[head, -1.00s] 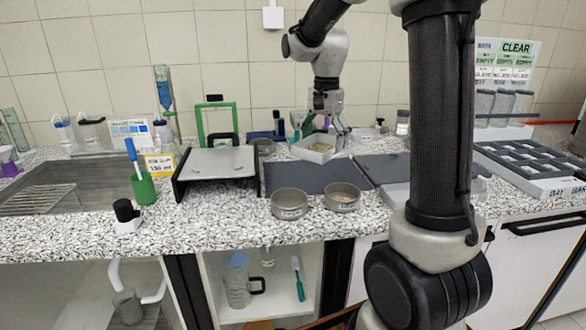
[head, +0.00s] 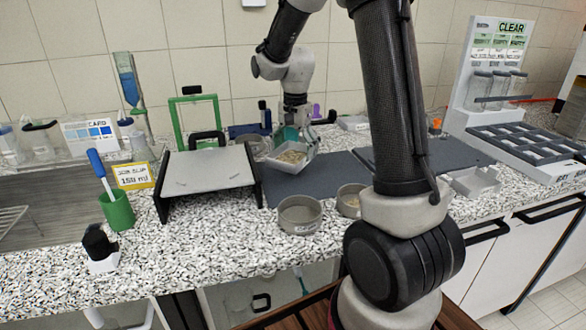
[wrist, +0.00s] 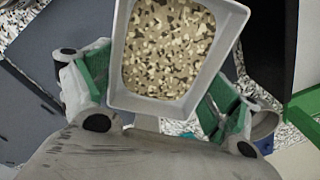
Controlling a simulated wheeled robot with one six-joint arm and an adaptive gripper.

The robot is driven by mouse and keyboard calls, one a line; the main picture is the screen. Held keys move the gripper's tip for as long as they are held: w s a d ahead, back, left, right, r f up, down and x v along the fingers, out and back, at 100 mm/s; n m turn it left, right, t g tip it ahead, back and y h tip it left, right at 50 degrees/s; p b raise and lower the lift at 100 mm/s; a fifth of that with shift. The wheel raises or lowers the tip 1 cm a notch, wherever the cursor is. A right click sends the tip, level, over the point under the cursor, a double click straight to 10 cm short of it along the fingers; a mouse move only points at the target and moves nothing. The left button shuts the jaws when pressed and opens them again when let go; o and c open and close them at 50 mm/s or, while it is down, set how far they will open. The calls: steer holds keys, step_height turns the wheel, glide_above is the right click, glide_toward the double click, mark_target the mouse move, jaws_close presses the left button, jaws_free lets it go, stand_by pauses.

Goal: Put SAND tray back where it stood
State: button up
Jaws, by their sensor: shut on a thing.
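A small white tray (head: 290,157) filled with beige and brown grains is in my gripper (head: 293,136). It hangs over the left dark mat, near the back of the counter, and looks slightly tilted. In the wrist view the tray (wrist: 118,98) sits between the two green-padded fingers of my gripper (wrist: 157,88), which are shut on it. I cannot read a label on it, so I cannot confirm it is the SAND tray. Another white tray (head: 474,183) stands at the right front, partly behind my arm. A further white tray (head: 353,123) is at the back.
The left dark mat (head: 330,172) has free room. Two round sieve pans, one (head: 300,214) in full view and one (head: 349,198) partly hidden, stand at the front. A grey-topped stand (head: 205,170) is to the left; a compartment rack (head: 525,146) is to the right.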

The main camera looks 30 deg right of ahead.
mark_target(295, 157)
steer(key=shift+f, duration=2.8)
steer(key=shift+f, duration=0.1)
steer(key=o, duration=0.9)
